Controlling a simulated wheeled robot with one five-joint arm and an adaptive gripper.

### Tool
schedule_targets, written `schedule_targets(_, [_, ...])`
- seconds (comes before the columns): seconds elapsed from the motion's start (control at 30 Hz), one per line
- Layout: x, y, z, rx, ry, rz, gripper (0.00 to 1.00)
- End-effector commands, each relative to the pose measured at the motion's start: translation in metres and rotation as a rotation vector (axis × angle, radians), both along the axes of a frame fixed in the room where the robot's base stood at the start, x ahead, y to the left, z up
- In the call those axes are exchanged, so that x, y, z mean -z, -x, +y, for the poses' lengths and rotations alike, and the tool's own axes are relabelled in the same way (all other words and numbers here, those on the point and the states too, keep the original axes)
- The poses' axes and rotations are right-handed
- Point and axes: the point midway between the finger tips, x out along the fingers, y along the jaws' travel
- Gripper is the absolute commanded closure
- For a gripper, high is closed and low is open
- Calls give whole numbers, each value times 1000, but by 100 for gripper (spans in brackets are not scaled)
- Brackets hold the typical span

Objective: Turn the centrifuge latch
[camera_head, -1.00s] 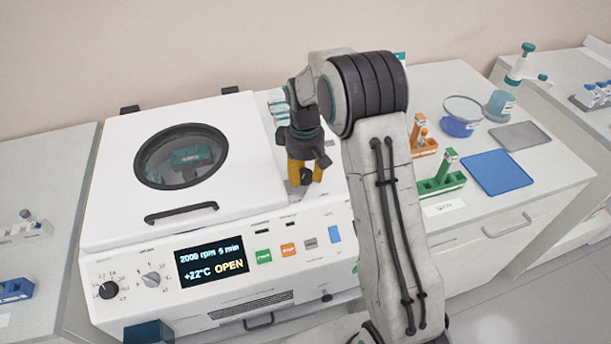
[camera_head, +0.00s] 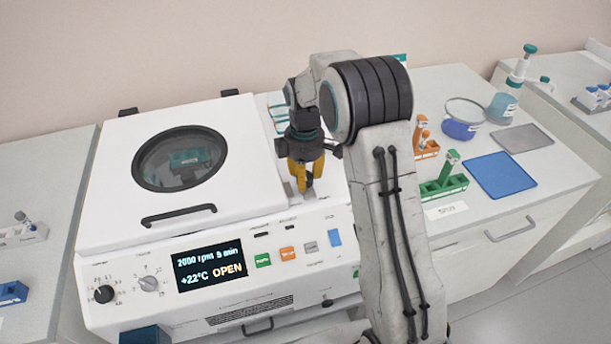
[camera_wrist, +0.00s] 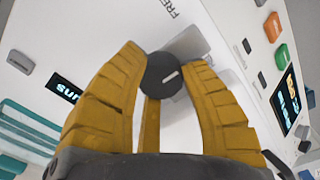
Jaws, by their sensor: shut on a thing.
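The white centrifuge (camera_head: 262,190) has a lid (camera_head: 112,200) with a round dark-rimmed window, and the lid lies down. Its display (camera_head: 209,264) reads "2000 rpm", "+22°C" and "OPEN". The latch (camera_wrist: 163,75) is a dark round knob with a short white mark, on the panel right of the lid. My gripper (camera_head: 305,186) points down at this panel with its yellow fingers shut on the latch. In the wrist view, my gripper (camera_wrist: 168,62) has a finger on each side of the knob. In the head view the fingers mostly hide the latch.
A black lid handle (camera_head: 179,214) is left of my gripper. Teal-and-white tubes (camera_head: 279,117) stand close behind it. To the right are a green rack (camera_head: 443,187), an orange rack (camera_head: 427,149), a blue mat (camera_head: 499,174) and a grey mat (camera_head: 522,138).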

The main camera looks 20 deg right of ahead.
Motion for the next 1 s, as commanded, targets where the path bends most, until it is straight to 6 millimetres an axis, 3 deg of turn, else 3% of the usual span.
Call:
schedule_targets(0.5, [0, -2, 3, -21, 0, -6, 92])
schedule_targets(0.53, [0, -2, 3, -21, 0, -6, 57])
schedule_targets(0.8, [0, 0, 1, -17, 0, -1, 34])
schedule_targets(1.0, [0, 0, 1, -16, 0, 0, 34])
